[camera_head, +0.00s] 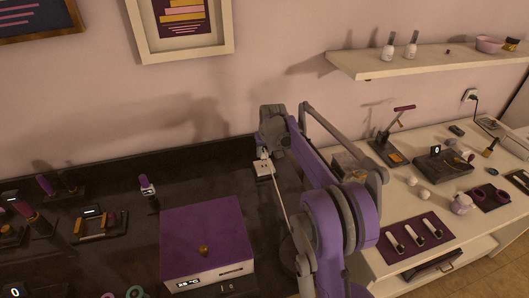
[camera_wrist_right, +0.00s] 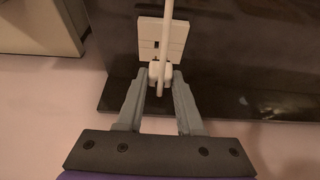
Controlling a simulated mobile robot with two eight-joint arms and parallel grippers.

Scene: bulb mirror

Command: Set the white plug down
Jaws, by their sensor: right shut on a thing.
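My right gripper (camera_head: 263,152) reaches to the back edge of the dark counter, and its purple arm crosses the head view. In the right wrist view its two grey fingers (camera_wrist_right: 160,78) are shut on the white plug (camera_wrist_right: 160,70). A white cord (camera_wrist_right: 167,25) runs from the plug; in the head view it trails down beside my arm. A white socket plate (camera_wrist_right: 175,42) with slots lies just beyond the plug. The plate also shows below the gripper in the head view (camera_head: 264,172). I cannot tell whether plug and plate touch. My left gripper is not in view.
A purple-topped box (camera_head: 203,232) with a display stands on the dark counter (camera_head: 130,195), left of my arm. Several small tools stand farther left. A cream table (camera_head: 380,215) with many small items is on the right. A wall shelf (camera_head: 430,66) hangs above it.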

